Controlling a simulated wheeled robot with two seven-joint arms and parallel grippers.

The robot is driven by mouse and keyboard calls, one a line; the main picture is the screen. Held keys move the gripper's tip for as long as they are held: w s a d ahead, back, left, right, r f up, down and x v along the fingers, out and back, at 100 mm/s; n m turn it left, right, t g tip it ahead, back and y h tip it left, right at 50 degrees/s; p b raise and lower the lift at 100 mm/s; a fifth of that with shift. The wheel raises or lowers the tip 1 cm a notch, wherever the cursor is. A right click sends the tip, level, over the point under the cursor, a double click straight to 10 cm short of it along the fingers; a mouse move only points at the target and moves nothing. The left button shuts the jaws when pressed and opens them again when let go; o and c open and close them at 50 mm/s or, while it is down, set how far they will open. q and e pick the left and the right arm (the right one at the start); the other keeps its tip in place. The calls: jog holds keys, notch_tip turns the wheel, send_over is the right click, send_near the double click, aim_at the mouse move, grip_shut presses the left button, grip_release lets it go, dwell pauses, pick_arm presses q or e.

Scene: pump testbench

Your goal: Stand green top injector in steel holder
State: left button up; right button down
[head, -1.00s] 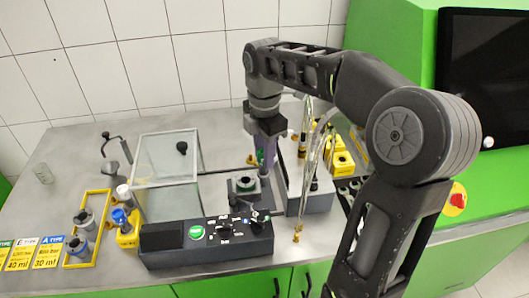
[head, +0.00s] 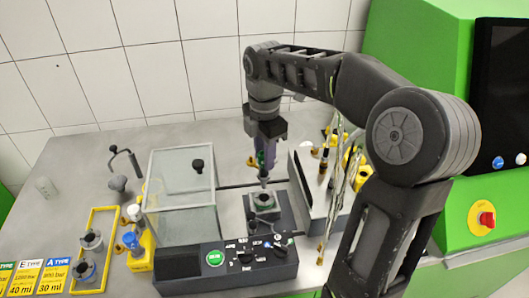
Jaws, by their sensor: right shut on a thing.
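My right gripper (head: 266,148) is shut on the green top injector (head: 264,174). The injector hangs roughly upright, with a bit of green showing at the jaws and its pale narrow tip pointing down. Grey metal holders (head: 92,240) stand in a yellow frame at the left; I cannot tell which piece is the steel holder. The gripper is well to the right of them. My left gripper is not in view.
A clear glass box (head: 180,190) stands left of the socket block. A dark control panel (head: 228,262) lies in front. Thin metal pipes (head: 336,190) rise on the right near my arm.

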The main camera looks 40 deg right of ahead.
aim_at(265, 181)
jog(key=shift+f+b, duration=1.05)
jog(key=shift+f, duration=0.6)
jog(key=shift+f, duration=0.25)
jog(key=shift+f+b, duration=0.8)
jog(key=shift+f, duration=0.35)
jog(key=shift+f, duration=0.15)
dwell(0.4)
jog(key=shift+f+b, duration=0.55)
jog(key=shift+f, duration=0.15)
jog(key=shift+f, duration=0.45)
dwell(0.5)
